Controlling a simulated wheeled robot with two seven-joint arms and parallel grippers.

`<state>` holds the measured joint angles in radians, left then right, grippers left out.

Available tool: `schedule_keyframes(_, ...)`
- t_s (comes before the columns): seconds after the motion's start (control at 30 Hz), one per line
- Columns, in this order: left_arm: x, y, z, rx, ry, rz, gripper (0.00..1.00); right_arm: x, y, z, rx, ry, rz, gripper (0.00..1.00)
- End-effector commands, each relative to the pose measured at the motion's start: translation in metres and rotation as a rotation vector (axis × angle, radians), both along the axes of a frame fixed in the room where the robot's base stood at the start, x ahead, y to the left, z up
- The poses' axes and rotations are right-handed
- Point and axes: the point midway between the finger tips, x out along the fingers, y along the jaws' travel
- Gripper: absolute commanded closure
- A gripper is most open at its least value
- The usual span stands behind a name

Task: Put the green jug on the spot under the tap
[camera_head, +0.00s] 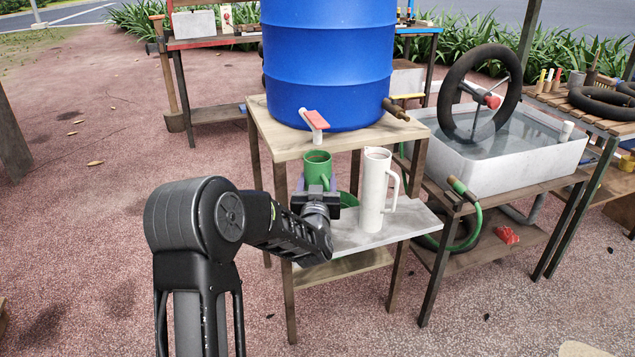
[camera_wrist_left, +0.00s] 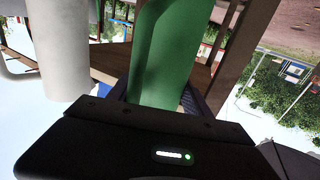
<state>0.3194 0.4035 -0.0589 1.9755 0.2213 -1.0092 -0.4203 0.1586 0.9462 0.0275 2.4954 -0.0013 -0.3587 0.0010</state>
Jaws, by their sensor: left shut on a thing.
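The green jug (camera_head: 317,168) is upright just below the tap (camera_head: 314,121), which has a red lever and a pale spout on the blue barrel's stand. My left gripper (camera_head: 315,186) is shut on the jug from the near side. The jug's green wall also fills the middle of the left wrist view (camera_wrist_left: 172,55), between my fingers (camera_wrist_left: 155,95). The jug's base is hidden behind my gripper, so I cannot tell whether it touches the grey shelf (camera_head: 350,238). A green patch (camera_head: 348,199) shows on the shelf right of my gripper, partly hidden. My right gripper is not in view.
A tall white jug (camera_head: 376,190) stands on the shelf close to the right of my gripper. The blue barrel (camera_head: 328,60) stands on the wooden stand (camera_head: 277,140) above. A water trough (camera_head: 500,155) with a black tyre is at the right. The left ground is clear.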

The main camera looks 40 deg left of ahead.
Motion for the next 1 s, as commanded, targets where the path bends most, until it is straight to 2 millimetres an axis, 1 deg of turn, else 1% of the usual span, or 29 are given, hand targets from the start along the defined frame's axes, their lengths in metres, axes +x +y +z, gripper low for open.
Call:
schedule_keyframes(0.17, 0.000, 0.000, -0.005, 0.001, -0.001, 0.000, 1.00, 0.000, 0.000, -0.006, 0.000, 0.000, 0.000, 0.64)
schedule_keyframes(0.2, 0.000, 0.000, -0.003, 0.000, 0.000, 0.000, 0.40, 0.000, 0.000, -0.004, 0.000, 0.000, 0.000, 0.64)
schedule_keyframes(0.4, 0.000, 0.000, -0.003, 0.000, 0.000, 0.000, 0.24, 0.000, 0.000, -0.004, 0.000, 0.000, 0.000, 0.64)
schedule_keyframes(0.47, 0.000, 0.000, -0.003, 0.000, 0.000, 0.000, 0.21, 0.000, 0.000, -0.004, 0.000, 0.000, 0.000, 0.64)
schedule_keyframes(0.67, 0.000, 0.000, -0.003, 0.000, 0.000, 0.000, 0.21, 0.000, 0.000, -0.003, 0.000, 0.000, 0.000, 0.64)
schedule_keyframes(0.83, -0.001, 0.000, 0.002, -0.001, 0.001, 0.000, 0.21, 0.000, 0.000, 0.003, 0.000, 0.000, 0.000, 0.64)
schedule_keyframes(1.0, -0.020, -0.014, 0.001, -0.001, 0.000, -0.002, 0.21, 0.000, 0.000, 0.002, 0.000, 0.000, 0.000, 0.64)
